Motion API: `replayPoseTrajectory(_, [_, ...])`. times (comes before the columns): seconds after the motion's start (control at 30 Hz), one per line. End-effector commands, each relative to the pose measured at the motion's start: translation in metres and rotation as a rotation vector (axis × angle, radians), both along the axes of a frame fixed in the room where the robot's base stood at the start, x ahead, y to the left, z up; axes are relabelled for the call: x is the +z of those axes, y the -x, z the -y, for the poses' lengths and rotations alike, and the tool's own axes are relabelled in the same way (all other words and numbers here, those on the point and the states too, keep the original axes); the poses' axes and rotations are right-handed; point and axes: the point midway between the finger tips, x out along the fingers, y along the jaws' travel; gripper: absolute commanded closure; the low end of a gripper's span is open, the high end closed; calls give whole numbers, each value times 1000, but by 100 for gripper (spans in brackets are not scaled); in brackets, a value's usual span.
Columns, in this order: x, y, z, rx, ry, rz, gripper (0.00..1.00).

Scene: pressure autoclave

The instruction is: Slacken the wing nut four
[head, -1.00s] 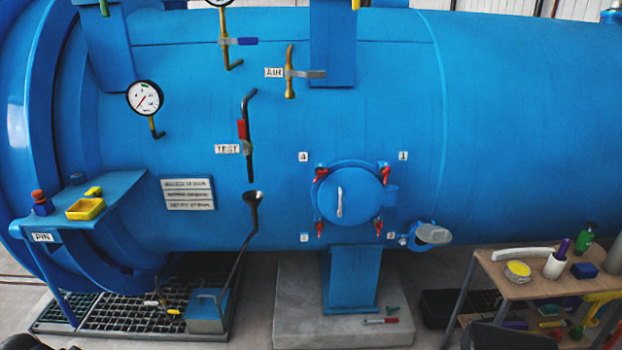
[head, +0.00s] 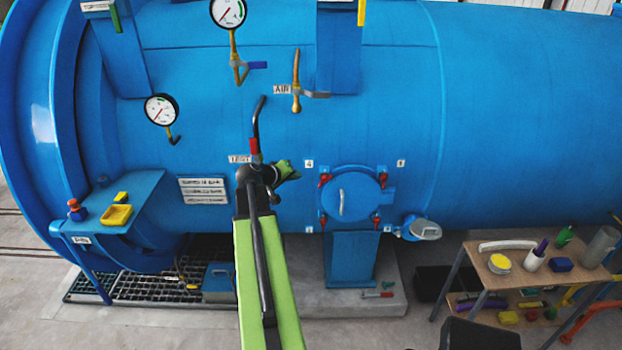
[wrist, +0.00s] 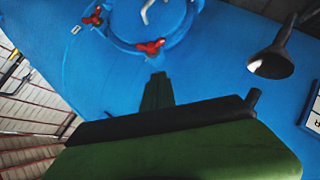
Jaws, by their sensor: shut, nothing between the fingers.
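The round blue hatch (head: 352,196) on the vessel carries red wing nuts around its edge. Wing nut four (head: 325,180) is at the upper left, beside the label 4 (head: 309,163). My gripper (head: 286,171) is shut and empty, left of that nut and apart from it in the picture. In the wrist view, the green fingertips (wrist: 157,92) point toward the nearer red wing nut (wrist: 150,47), which looks like number four. A second red wing nut (wrist: 92,18) lies beyond it. The label 4 is not readable there.
A black funnel (wrist: 272,62) is close on the right in the wrist view. The TEST valve (head: 254,150) is just behind my arm. A small cup-shaped fitting (head: 420,229) is right of the hatch. A bench (head: 515,282) with items stands at lower right.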

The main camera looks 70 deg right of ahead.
Motion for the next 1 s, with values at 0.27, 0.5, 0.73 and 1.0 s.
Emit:
replayPoseTrajectory(0.27, [-30,8,39,-1,-3,1,100])
replayPoseTrajectory(0.5, [-56,18,82,0,-3,2,100])
replayPoseTrajectory(0.73, [-78,40,89,1,-3,1,100])
replayPoseTrajectory(1.0, [-79,45,91,3,-3,0,100])
